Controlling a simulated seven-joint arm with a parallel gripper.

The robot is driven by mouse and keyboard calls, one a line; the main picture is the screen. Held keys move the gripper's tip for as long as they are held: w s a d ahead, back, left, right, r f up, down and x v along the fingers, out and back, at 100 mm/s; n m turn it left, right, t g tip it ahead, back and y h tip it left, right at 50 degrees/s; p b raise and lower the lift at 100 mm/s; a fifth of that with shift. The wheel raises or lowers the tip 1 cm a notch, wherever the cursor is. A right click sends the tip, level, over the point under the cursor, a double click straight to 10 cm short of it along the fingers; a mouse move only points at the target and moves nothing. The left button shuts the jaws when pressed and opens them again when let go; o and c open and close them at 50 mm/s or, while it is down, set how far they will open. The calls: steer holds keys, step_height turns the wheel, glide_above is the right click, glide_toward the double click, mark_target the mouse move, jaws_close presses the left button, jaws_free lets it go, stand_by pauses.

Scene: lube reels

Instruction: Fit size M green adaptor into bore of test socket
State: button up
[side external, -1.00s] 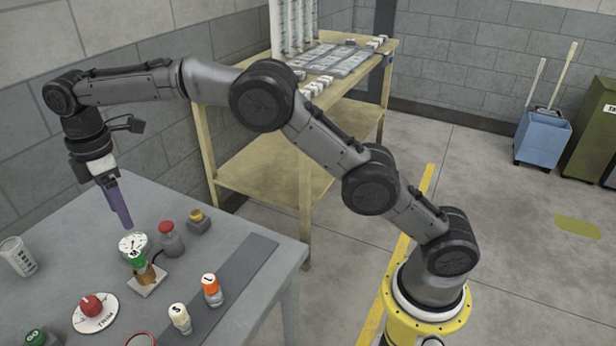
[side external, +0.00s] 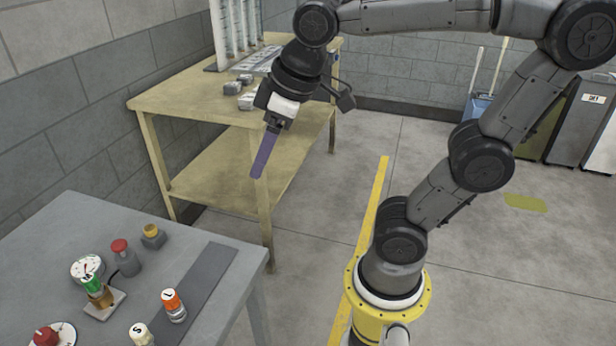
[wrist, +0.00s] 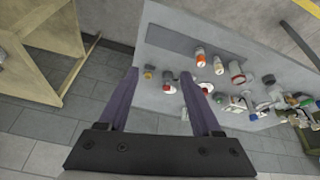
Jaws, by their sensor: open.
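The green adaptor marked M (side external: 92,285) stands upright in the brass-coloured test socket (side external: 101,296) on the grey table in the side view. How deep it sits in the bore is too small to tell. My gripper (side external: 257,176), with long purple fingers, hangs in the air to the right of and above the table, tilted, well apart from the socket. In the wrist view my gripper (wrist: 157,73) has its two fingers spread with nothing held between them.
On the grey table (side external: 45,248), an orange-capped bottle (side external: 174,304), a white-capped one marked S (side external: 141,335), a red-topped grey object (side external: 125,258), a yellow-topped block (side external: 152,236) and a dial (side external: 87,268) surround the socket. A wooden bench (side external: 165,106) stands behind.

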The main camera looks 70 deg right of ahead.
steer(key=s+d+f+m+t, duration=0.1)
steer(key=s+f+m, duration=0.1)
steer(key=s+f, duration=0.3)
steer(key=shift+s+d+m, duration=0.25)
steer(key=shift+s+m, duration=0.05)
steer(key=shift+s, duration=0.75)
steer(key=shift+r, duration=0.1)
stand_by(1.3)
